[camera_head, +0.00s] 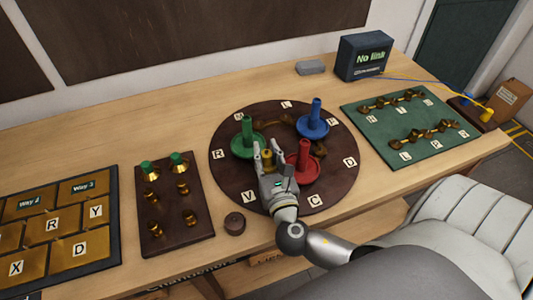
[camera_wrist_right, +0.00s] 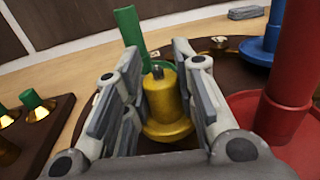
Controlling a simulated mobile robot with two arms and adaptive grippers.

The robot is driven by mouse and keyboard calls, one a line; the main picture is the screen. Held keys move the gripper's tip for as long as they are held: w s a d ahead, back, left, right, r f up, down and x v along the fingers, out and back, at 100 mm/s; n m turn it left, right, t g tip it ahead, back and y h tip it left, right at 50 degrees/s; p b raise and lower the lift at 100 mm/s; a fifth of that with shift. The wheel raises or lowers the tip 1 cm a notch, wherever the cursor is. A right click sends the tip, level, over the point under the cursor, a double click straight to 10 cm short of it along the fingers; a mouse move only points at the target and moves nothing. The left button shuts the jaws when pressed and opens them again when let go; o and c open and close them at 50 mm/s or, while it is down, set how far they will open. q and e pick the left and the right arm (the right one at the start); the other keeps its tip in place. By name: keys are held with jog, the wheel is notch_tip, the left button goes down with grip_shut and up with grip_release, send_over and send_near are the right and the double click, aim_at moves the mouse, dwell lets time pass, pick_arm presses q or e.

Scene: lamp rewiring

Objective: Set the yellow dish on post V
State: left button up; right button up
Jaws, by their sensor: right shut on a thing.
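The yellow dish (camera_wrist_right: 167,105) looks like a stubby yellow piece with a flared base and a dark tip. It stands about upright between the fingers of my right gripper (camera_wrist_right: 155,100), which is shut on it. In the head view my right gripper (camera_head: 268,160) is over the front of the round brown board (camera_head: 232,185), behind the letter V tile (camera_head: 248,197). Post V cannot be made out behind my gripper. Whether the dish touches the board is hidden. My left gripper is not in view.
The red dish (camera_head: 304,162) stands close right of my gripper, the green dish (camera_head: 246,135) behind left, and the blue dish (camera_head: 313,122) behind right. A brown rack (camera_head: 170,215) with brass pieces is at left, a green board (camera_head: 395,140) at right. A dark round piece (camera_head: 234,222) lies in front.

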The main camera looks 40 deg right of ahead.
jog(key=shift+f+b, duration=0.4)
jog(key=shift+f, duration=0.15)
dwell(0.4)
jog(key=o, duration=1.1)
jog(key=v, duration=1.2)
